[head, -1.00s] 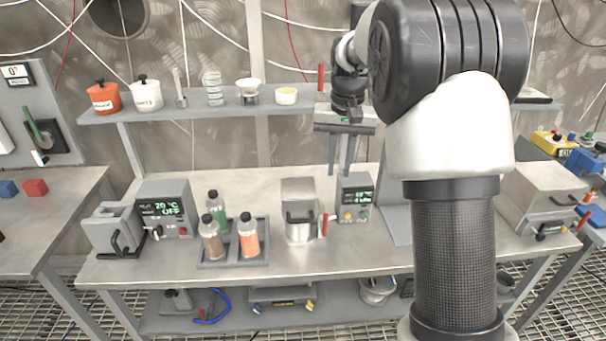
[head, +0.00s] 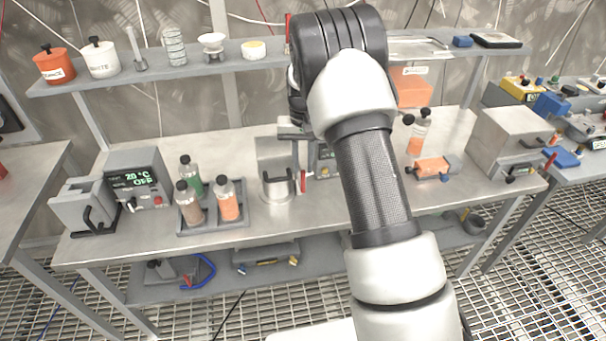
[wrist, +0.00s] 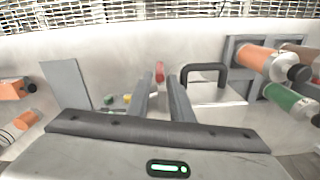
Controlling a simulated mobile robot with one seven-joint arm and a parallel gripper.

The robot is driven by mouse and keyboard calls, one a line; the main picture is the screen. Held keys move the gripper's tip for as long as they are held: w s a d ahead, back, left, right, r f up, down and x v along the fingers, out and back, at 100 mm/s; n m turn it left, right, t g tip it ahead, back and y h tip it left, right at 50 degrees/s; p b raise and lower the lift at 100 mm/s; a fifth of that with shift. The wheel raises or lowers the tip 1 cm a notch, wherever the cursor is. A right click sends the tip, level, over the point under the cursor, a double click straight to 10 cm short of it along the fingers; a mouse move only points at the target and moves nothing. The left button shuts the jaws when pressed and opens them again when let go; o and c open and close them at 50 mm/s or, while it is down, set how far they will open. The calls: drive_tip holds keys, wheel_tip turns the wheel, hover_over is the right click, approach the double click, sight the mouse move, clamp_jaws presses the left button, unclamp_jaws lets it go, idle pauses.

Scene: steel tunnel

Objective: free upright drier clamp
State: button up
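The drier (head: 276,170) is a grey metal box with a dark front handle, standing mid-bench in the head view. The upright clamp is probably the red lever (head: 303,181) at its right side. In the wrist view its red end (wrist: 160,72) shows between my fingertips, and the drier's dark handle (wrist: 207,68) is just to the right. My gripper (wrist: 160,80) is open, its two dark fingers apart on either side of the red end. I cannot tell whether they touch it. In the head view my arm hides most of the gripper.
Left of the drier stands a grey tray (head: 212,219) with several bottles, then a control box (head: 137,186) reading 20 °C OFF. A small control box (head: 324,162) is close on the right, partly behind my arm. A shelf (head: 190,71) runs above the bench.

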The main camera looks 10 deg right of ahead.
sight(303, 170)
drive_tip(key=shift+f, duration=2.15)
drive_tip(key=shift+c, duration=0.4)
clamp_jaws()
